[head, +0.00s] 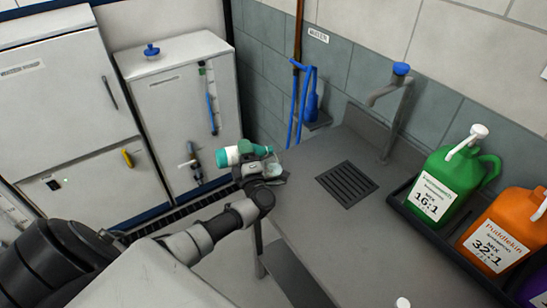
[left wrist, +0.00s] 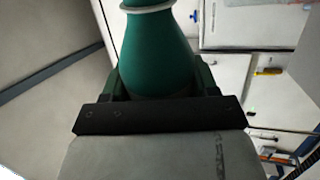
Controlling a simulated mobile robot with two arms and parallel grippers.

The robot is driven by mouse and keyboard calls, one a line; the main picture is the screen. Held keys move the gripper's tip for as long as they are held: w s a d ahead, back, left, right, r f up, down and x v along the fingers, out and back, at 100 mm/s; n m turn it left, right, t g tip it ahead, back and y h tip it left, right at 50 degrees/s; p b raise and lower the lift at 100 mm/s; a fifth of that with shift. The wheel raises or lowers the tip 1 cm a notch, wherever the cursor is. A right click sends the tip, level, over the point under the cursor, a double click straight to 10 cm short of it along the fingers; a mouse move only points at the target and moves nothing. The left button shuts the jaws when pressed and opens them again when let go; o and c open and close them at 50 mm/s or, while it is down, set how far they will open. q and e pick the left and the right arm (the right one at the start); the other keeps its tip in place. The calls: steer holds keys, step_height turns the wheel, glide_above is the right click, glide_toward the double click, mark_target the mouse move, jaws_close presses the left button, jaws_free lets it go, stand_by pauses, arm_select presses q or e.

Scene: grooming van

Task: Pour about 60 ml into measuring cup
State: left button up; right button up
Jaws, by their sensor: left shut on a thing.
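My left gripper (head: 256,170) is shut on a teal bottle (head: 246,150) with a white label, at the left edge of the grey counter. In the head view the bottle lies almost on its side, its narrower end toward the right. In the left wrist view the teal bottle (left wrist: 158,45) rises beyond the jaws and narrows to a pale ring. A small clear cup (head: 273,170), likely the measuring cup, shows just right of the gripper, below the bottle's right end. Its contents and any liquid stream are too small to tell. My right gripper is out of view.
The grey counter (head: 310,225) has a drain grate (head: 347,184) and a tap (head: 390,95) behind it. A black tray (head: 407,208) at right holds a green jug (head: 446,185) and an orange jug (head: 497,240). White cabinets (head: 182,110) stand at left. The counter's middle is clear.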

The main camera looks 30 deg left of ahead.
arm_select(q)
step_height(320, 180, down, 3)
steer(key=n+g+y+b, duration=0.1)
steer(key=n+b, duration=0.4)
steer(key=b, duration=0.2)
steer(key=shift+s+a+f, duration=0.1)
steer(key=shift+r+n+g, duration=0.3)
steer(key=shift+n+g, duration=0.1)
steer(key=shift+n, duration=0.3)
steer(key=shift+r, duration=0.1)
steer(key=shift+r+p, duration=0.1)
steer(key=shift+p, duration=0.2)
steer(key=shift+r+n+g, duration=0.4)
steer(key=shift+r+n, duration=0.1)
